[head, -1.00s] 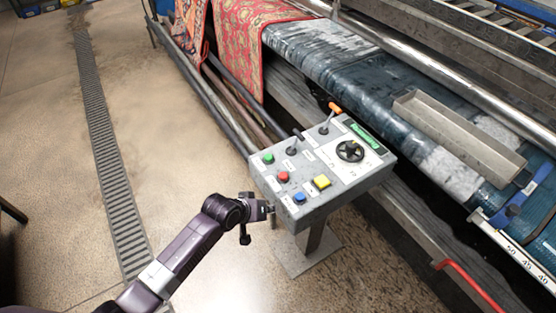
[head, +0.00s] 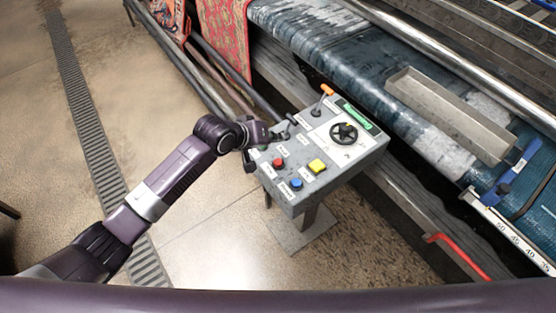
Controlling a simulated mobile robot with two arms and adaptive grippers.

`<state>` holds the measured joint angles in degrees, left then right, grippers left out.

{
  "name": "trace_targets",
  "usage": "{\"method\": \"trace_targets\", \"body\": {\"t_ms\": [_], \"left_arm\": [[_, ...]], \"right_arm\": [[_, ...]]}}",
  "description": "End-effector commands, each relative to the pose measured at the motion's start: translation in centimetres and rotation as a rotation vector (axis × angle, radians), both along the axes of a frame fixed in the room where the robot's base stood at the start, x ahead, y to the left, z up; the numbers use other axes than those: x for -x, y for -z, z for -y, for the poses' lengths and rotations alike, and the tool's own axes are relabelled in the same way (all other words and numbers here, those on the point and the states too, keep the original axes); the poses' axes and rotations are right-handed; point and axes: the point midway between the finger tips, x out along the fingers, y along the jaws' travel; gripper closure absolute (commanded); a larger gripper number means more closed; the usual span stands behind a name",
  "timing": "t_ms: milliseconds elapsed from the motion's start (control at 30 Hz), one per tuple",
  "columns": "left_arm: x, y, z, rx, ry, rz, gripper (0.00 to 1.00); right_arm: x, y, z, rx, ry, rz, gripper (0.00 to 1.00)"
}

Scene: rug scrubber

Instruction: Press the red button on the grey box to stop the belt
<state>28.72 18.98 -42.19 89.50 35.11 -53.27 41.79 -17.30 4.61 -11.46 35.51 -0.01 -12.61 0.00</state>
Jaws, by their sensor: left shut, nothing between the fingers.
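The grey box (head: 331,172) stands on a post, its sloped top full of controls. The red button (head: 279,163) is on its left part and fully visible, with a label beside it. My left gripper (head: 275,135) is shut and empty over the box's far left corner, beyond the red button in the picture and close to the dark lever. It partly hides the green button (head: 263,147). I cannot tell whether it touches the box. My right gripper is out of view.
A yellow button (head: 317,166), a blue button (head: 296,183), a black dial (head: 344,133) and an orange-tipped lever (head: 326,92) share the panel. The belt (head: 345,62) with a metal tray (head: 450,115) lies behind. Open floor is at left.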

Motion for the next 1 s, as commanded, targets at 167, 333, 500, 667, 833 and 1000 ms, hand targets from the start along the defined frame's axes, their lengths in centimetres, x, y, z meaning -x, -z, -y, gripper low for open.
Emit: {"method": "trace_targets", "body": {"t_ms": [167, 333, 500, 667, 833, 1000], "left_arm": [[0.0, 0.7, 0.0, 0.000, 0.000, 0.000, 1.00], [0.0, 2.1, 0.0, -0.001, 0.000, 0.001, 1.00], [0.0, 4.1, -0.1, -0.003, 0.000, 0.001, 1.00], [0.0, 6.0, -0.1, -0.002, -0.001, 0.001, 1.00], [0.0, 7.6, -0.1, 0.000, -0.001, -0.002, 1.00], [0.0, 8.7, 0.0, 0.000, -0.001, 0.001, 1.00]], "right_arm": [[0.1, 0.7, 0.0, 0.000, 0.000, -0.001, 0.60], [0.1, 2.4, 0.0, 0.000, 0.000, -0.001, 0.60], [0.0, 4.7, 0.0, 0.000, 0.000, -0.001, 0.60], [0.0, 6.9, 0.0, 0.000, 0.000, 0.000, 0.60], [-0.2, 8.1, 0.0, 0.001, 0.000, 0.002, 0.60], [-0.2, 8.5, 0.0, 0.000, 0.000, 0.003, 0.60]]}}
